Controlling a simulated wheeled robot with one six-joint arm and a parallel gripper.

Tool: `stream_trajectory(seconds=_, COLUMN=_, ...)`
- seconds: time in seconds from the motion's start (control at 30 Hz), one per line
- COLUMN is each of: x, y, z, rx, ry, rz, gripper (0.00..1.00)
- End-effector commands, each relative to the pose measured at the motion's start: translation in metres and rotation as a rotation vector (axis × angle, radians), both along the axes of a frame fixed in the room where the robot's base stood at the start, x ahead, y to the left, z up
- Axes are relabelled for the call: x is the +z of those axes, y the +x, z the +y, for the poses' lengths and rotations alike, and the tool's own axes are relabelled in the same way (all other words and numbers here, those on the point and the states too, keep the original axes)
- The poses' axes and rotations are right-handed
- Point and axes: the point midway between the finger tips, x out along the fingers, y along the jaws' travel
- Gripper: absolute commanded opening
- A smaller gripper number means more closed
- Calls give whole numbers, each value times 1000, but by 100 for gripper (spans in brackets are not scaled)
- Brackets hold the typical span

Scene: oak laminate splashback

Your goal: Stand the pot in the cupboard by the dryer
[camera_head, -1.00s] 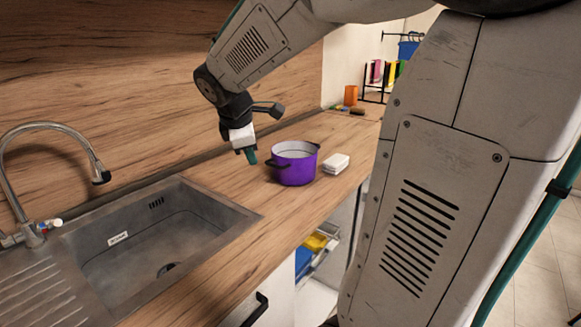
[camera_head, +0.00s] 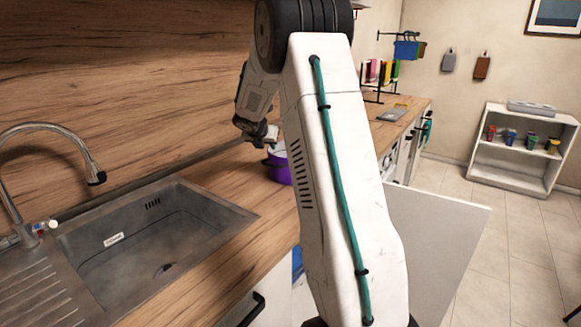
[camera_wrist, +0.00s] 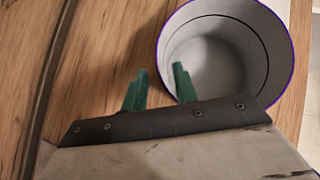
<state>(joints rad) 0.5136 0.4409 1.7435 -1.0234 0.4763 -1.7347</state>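The purple pot (camera_head: 277,170) stands upright on the wooden counter, mostly hidden behind my arm in the head view. In the wrist view the pot (camera_wrist: 225,52) is seen from above, its pale inside empty. My gripper (camera_wrist: 161,74) is open, with its green fingers apart. The pot's left rim passes between the fingertips in the picture, one over the inside and one outside; I cannot tell their height or any contact. In the head view my gripper (camera_head: 268,140) is beside the pot, fingertips unclear. A white cupboard door (camera_head: 435,235) stands open below the counter; the cupboard's inside is mostly hidden.
A sink (camera_head: 160,235) with a tap (camera_head: 60,140) is at the left. Coloured items stand in a rack (camera_head: 380,82) farther along the counter. A white shelf unit (camera_head: 520,150) holding several cups stands at the back right. The floor between is clear.

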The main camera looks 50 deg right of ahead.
Motion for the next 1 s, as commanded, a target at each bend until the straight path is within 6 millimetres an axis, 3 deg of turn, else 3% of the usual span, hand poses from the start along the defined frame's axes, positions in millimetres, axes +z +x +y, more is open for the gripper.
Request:
stream_trajectory(seconds=0.23, x=-26, y=8, z=-26, rx=-3, ry=2, rz=1, gripper=29)
stream_trajectory(seconds=0.5, x=-29, y=10, z=-29, rx=-1, ry=0, rz=-1, gripper=29)
stream_trajectory(seconds=0.6, x=-29, y=10, z=-28, rx=-1, ry=1, rz=-1, gripper=1)
stream_trajectory(seconds=1.0, x=-29, y=10, z=-28, rx=-1, ry=2, rz=-2, gripper=0)
